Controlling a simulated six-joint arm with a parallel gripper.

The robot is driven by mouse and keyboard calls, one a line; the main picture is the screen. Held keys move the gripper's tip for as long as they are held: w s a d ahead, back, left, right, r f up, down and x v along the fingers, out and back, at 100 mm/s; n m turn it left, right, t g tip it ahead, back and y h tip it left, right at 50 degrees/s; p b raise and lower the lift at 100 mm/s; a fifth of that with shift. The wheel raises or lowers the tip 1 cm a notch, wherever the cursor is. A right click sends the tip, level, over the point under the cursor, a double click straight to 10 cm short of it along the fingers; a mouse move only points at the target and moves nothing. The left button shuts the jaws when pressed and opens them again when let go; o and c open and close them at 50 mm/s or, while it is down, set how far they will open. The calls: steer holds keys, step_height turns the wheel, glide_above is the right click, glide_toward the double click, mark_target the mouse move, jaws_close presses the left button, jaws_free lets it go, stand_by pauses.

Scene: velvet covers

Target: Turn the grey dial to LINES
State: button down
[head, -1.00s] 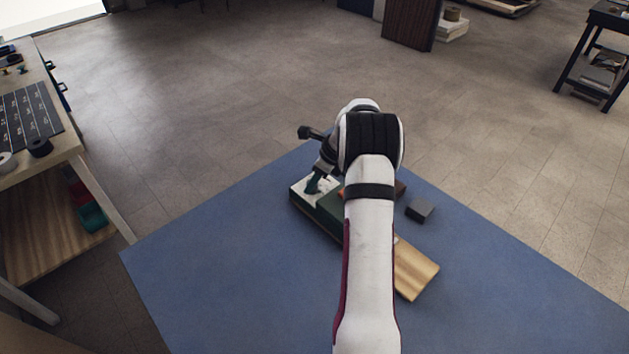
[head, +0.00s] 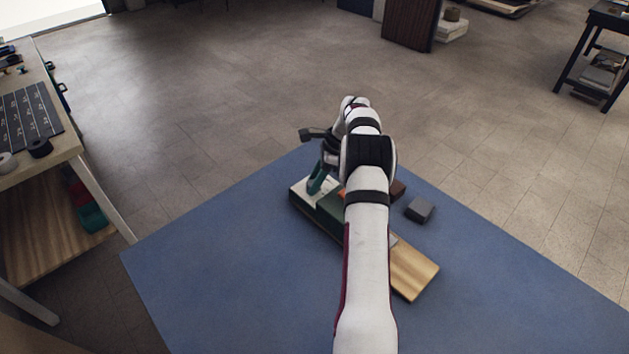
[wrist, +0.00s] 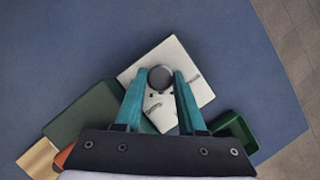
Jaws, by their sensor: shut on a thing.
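The grey dial (wrist: 161,77) shows as a round knob on a white panel (wrist: 188,58) in the wrist view. Dark marks, too small to read, are printed on the panel, so I cannot tell which label the dial points at. My gripper (wrist: 160,76) has teal fingers, one on each side of the dial, and is shut on it. In the head view my gripper (head: 316,187) reaches down to the white panel (head: 301,187) at the left end of a dark green block. The dial is hidden there.
A wooden board (head: 415,275) lies at the near right of the green block. A grey block (head: 420,209) and a brown block (head: 398,189) lie to the right. The wrist view shows a green open box (wrist: 234,128) beside the panel. The blue mat (head: 230,270) is clear at left.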

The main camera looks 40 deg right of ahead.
mark_target(308, 183)
steer(key=shift+w+d+n+g+y, duration=0.1)
steer(key=shift+n+g+y, duration=0.2)
steer(key=shift+n, duration=0.75)
steer(key=shift+n+g+y, duration=0.1)
steer(key=shift+n+g, duration=0.3)
steer(key=shift+n, duration=0.65)
steer(key=c, duration=0.5)
jaws_free()
step_height(308, 183, up, 4)
steer(key=shift+f, duration=0.1)
steer(key=s+d+r, duration=0.4)
steer(key=s+r, duration=0.3)
steer(key=s, duration=0.4)
steer(key=shift+r, duration=0.15)
